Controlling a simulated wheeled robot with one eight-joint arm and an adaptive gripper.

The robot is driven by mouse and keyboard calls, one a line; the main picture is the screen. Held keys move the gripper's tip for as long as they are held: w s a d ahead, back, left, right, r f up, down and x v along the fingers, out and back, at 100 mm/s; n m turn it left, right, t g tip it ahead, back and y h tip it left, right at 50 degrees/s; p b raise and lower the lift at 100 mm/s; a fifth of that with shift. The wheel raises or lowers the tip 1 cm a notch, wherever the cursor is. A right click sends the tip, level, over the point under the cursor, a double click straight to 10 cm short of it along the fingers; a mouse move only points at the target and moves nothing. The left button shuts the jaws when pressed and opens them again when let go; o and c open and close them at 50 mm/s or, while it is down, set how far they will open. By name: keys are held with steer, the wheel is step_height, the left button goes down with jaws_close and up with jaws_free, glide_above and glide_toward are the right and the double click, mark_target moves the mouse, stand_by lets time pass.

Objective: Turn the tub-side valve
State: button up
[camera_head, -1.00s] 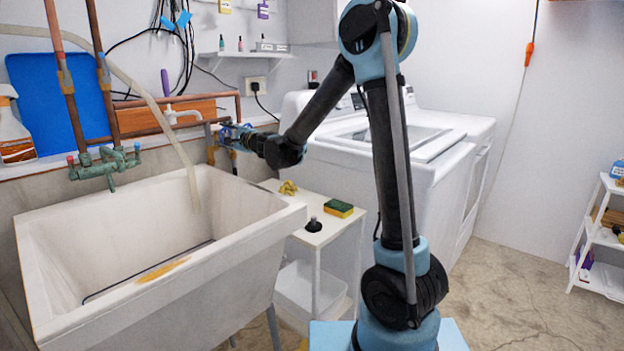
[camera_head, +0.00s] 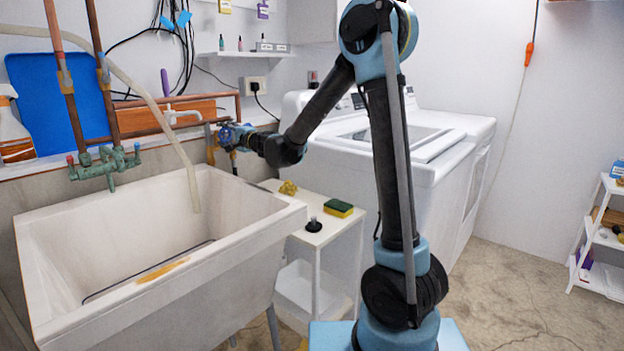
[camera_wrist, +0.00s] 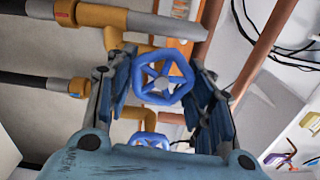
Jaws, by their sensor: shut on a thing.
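A blue five-spoked valve wheel (camera_wrist: 165,83) sits between the fingers of my gripper (camera_wrist: 163,72) in the wrist view. The fingers close on its rim from left and right. A second blue valve wheel (camera_wrist: 150,140) is lower in the wrist view, partly hidden behind my gripper body, and is not held. In the head view my gripper (camera_head: 236,135) is at the wall pipes to the right of the tub, and it hides most of the valves there. I cannot tell from the wrist view alone which wheel is tub-side.
The white tub (camera_head: 120,230) fills the left, with a green two-handled faucet (camera_head: 104,164) above it. A small white stand (camera_head: 330,232) holds a sponge (camera_head: 338,208). A white washer (camera_head: 400,150) stands close beside my arm. Copper pipes (camera_wrist: 265,45) and hoses (camera_wrist: 45,85) surround the valves.

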steer(key=shift+w+r, duration=0.1)
steer(key=n, duration=0.3)
steer(key=shift+n, duration=0.3)
steer(key=shift+r+n, duration=0.15)
steer(key=shift+n, duration=1.55)
steer(key=shift+n, duration=0.4)
steer(key=shift+a+r+n, duration=0.1)
steer(key=shift+n, duration=1.2)
